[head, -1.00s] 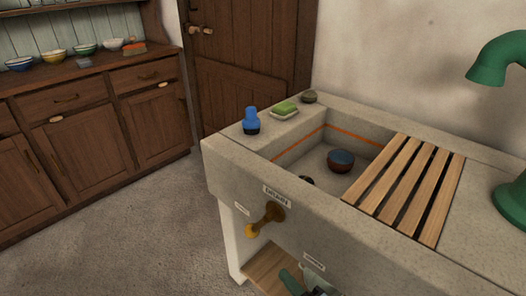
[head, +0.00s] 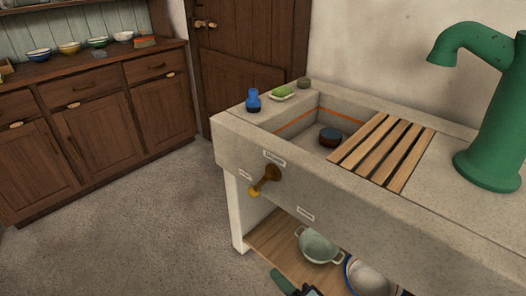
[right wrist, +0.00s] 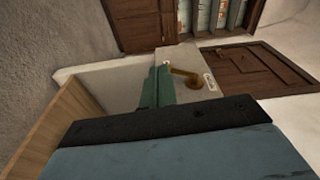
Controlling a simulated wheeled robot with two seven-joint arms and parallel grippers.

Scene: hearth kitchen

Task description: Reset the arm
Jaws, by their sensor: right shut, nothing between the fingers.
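My right gripper (head: 284,281) shows at the bottom edge of the head view, in front of the sink unit's lower shelf. Only its green finger part and a bit of dark body are in the picture. In the right wrist view its green fingers (right wrist: 158,86) are together with nothing between them. They point toward the brass drain handle (right wrist: 196,80), apart from it as far as I can tell. The handle (head: 266,179) sticks out of the sink front in the head view. My left gripper is not in view.
The stone sink (head: 225,135) holds a dark bowl (head: 330,137). A wooden rack (head: 383,150), blue bottle (head: 253,100), soap dish (head: 282,93) and green pump (head: 490,145) are on top. Pots (head: 319,246) stand on the shelf (head: 275,240). The floor (head: 130,230) at left is clear.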

